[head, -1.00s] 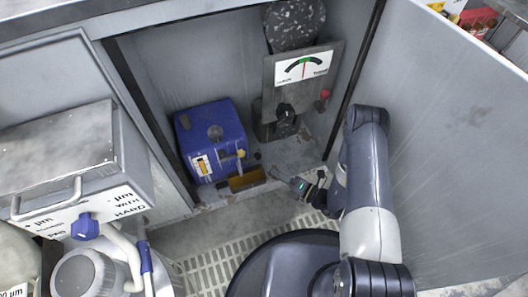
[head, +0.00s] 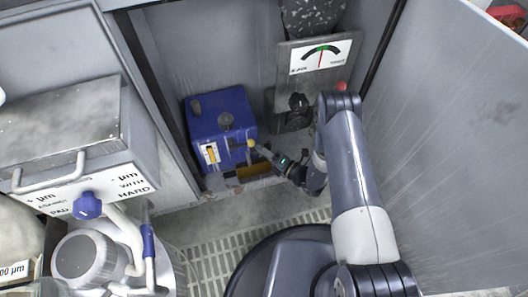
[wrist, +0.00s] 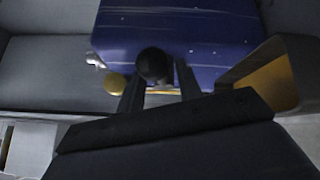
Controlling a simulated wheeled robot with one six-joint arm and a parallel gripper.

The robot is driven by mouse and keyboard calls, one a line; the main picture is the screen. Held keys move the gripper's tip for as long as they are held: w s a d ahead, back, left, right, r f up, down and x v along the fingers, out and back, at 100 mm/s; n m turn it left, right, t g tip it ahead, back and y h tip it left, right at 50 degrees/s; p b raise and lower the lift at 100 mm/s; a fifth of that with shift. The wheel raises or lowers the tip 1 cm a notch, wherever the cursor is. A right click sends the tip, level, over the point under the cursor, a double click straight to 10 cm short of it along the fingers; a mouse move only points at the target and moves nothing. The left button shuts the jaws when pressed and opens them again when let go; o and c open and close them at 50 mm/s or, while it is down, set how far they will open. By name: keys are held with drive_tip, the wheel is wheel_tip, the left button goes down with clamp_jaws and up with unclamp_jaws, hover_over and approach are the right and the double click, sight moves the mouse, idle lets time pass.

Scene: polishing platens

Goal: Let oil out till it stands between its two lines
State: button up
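The blue oil tank (head: 222,115) stands on the cabinet floor, with a dark cap on top and a white-and-yellow level gauge (head: 211,154) on its front. The oil level and the two lines are too small to read. A yellow knob (head: 250,143) sits at the front right; it also shows in the wrist view (wrist: 115,83). My gripper (head: 262,151) is at the tank's front right. In the wrist view its fingers (wrist: 158,90) are apart, with a round black knob (wrist: 152,63) at their tips. Whether they touch it I cannot tell.
An ochre tray (head: 254,171) lies low before the tank. A dial panel (head: 320,57) with a black knob and a red button stands right of the tank. Cabinet walls close in both sides. A slotted floor grate (head: 215,250) lies in front.

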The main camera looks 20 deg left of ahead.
drive_tip(key=shift+c, duration=0.4)
clamp_jaws()
drive_tip(key=shift+r+n+h, duration=0.25)
drive_tip(key=shift+n+h, duration=0.15)
drive_tip(key=shift+n, duration=0.3)
drive_tip(key=shift+o, duration=0.4)
unclamp_jaws()
